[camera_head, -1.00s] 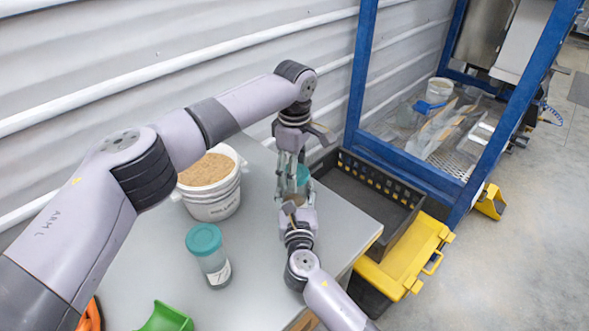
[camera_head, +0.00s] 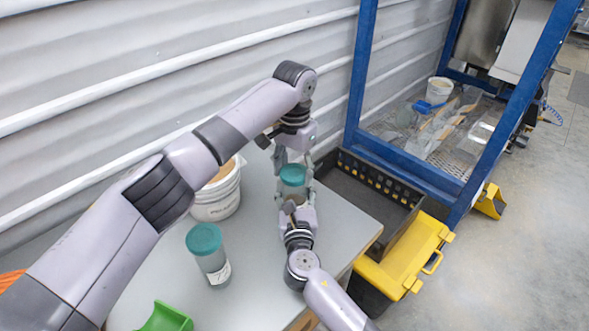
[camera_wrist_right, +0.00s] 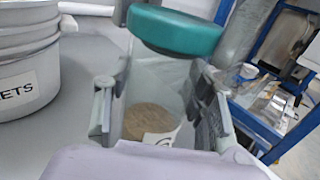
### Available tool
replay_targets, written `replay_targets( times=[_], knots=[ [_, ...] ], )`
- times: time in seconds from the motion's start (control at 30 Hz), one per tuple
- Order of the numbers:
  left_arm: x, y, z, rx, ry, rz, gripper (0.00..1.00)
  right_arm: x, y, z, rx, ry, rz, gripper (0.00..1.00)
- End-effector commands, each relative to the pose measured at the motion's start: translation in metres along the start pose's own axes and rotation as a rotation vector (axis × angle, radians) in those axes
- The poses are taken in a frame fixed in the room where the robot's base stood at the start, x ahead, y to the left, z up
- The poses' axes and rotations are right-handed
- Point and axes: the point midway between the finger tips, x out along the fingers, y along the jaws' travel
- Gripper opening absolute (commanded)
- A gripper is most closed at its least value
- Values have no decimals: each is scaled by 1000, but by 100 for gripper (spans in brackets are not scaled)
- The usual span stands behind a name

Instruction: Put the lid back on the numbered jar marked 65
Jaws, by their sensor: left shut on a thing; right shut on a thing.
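The clear jar (camera_wrist_right: 152,95) with a brown layer inside stands upright in my right gripper (camera_head: 297,211), whose fingers show on both sides of it in the right wrist view (camera_wrist_right: 160,108). Its white label shows only partly, so I cannot read the full number. A teal lid (camera_head: 293,174) is at the jar's mouth, between the fingers of my left gripper (camera_head: 293,167), which comes down from above. The lid also shows in the right wrist view (camera_wrist_right: 175,30), slightly tilted in the picture. I cannot tell whether it is seated or just above the rim.
Another teal-lidded jar (camera_head: 208,257) stands on the grey table (camera_head: 253,272). A white bucket (camera_head: 220,198) is behind it, partly hidden by my left arm. A green object (camera_head: 166,318) lies at the front. A black crate (camera_head: 388,197) and yellow-lidded box (camera_head: 405,258) are right of the table.

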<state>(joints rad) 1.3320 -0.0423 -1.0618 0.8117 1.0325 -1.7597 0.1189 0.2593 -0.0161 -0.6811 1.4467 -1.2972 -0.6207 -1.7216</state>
Motion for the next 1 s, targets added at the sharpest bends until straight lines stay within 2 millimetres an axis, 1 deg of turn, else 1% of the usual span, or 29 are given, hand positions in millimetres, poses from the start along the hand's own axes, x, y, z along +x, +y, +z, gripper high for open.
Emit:
replay_targets(
  times=[0.1, 0.7, 0.8, 0.97, 1.0],
  knots=[
    [1, 0, 0, 216, -2, 1, 22, 0, -1, 0, 2, 1, -2, 0],
    [2, -1, 0, 1327, -2, 0, 22, 0, -1, 0, 1, 0, -2, 0],
    [2, -1, 0, 1468, -2, 0, 22, 0, -1, 0, 1, 0, -2, 0],
    [2, -1, 0, 1466, -2, 0, 22, 0, -1, 0, 1, 0, -2, 0],
    [2, -1, 0, 1465, -1, 0, 58, 0, -1, 0, 1, 0, -2, 0]
  ],
)
